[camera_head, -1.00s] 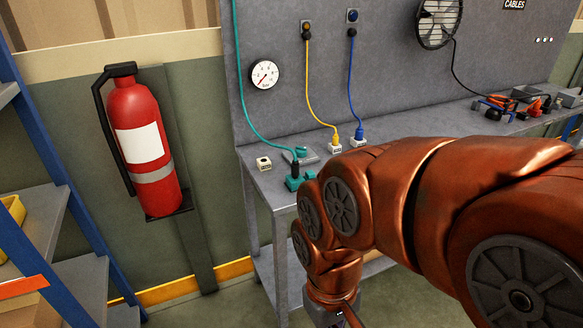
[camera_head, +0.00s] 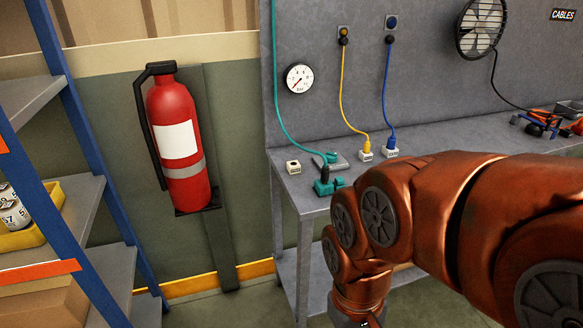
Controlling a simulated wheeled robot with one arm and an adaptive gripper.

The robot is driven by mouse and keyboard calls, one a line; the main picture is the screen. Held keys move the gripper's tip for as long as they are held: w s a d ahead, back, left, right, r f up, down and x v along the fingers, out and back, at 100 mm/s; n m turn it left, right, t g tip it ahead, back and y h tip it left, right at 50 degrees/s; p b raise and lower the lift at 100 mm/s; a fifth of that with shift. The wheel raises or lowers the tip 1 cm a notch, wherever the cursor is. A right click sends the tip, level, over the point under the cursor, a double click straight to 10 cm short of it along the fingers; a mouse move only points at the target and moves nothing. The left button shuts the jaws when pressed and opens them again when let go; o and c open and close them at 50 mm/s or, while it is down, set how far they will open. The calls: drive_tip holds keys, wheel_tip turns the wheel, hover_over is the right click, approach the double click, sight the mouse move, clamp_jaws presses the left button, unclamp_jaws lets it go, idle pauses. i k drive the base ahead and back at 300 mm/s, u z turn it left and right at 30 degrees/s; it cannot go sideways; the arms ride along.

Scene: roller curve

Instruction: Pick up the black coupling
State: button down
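A small dark piece that looks like the black coupling (camera_head: 324,174) stands upright at the lower end of the teal hose (camera_head: 283,110). It sits at the teal block (camera_head: 326,187) on the left front corner of the grey workbench (camera_head: 308,204). It is small, so I cannot tell how it is joined to the block. My copper-coloured arm reaches in from the right and bends down in front of the bench, just right of the teal block. My gripper's fingers are below the picture's bottom edge and hidden.
A yellow cable (camera_head: 341,90) and a blue cable (camera_head: 384,95) run from wall sockets to white blocks on the bench. A fire extinguisher (camera_head: 179,145) and a blue-framed shelf (camera_head: 85,150) stand left.

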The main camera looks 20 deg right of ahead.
sight(324, 177)
drive_tip(key=z, duration=0.05)
drive_tip(key=k, duration=0.4)
drive_tip(key=u, duration=1.4)
drive_tip(key=i, duration=0.75)
drive_tip(key=z, duration=0.8)
drive_tip(key=i, duration=0.5)
drive_tip(key=z, duration=0.5)
